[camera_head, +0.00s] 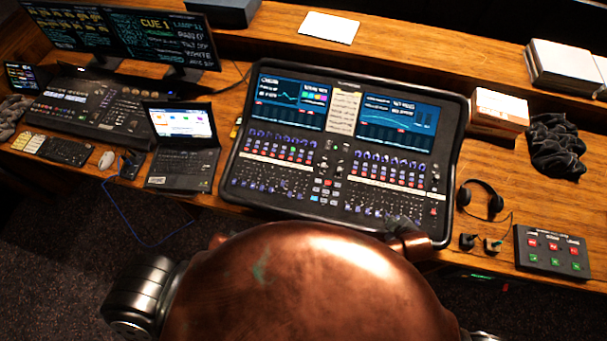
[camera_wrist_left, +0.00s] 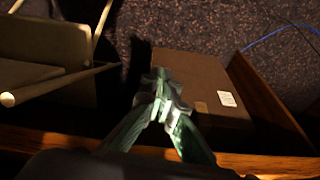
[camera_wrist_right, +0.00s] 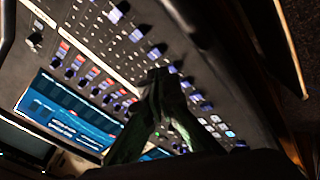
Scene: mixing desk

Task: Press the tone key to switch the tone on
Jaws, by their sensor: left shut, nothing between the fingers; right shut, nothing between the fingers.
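The mixing console (camera_head: 345,150) lies on the wooden desk, with two lit screens, rows of knobs and faders, and a block of small keys (camera_head: 322,188), some lit red or cyan. Those lit keys also show in the right wrist view (camera_wrist_right: 222,128). I cannot read which key is the tone key. My right gripper (camera_head: 403,226) is at the console's front edge; in its wrist view the shut, empty fingertips (camera_wrist_right: 161,82) are over the fader rows, contact unclear. My left gripper (camera_wrist_left: 161,86) is shut and empty, over the floor side of the desk; the head view does not show it.
A button box (camera_head: 552,252) with red and green keys sits at right, near a headset (camera_head: 480,198) and a black cloth (camera_head: 556,146). A laptop (camera_head: 182,145) and a second console (camera_head: 95,105) stand left. A brown box (camera_wrist_left: 200,90) is below my left gripper.

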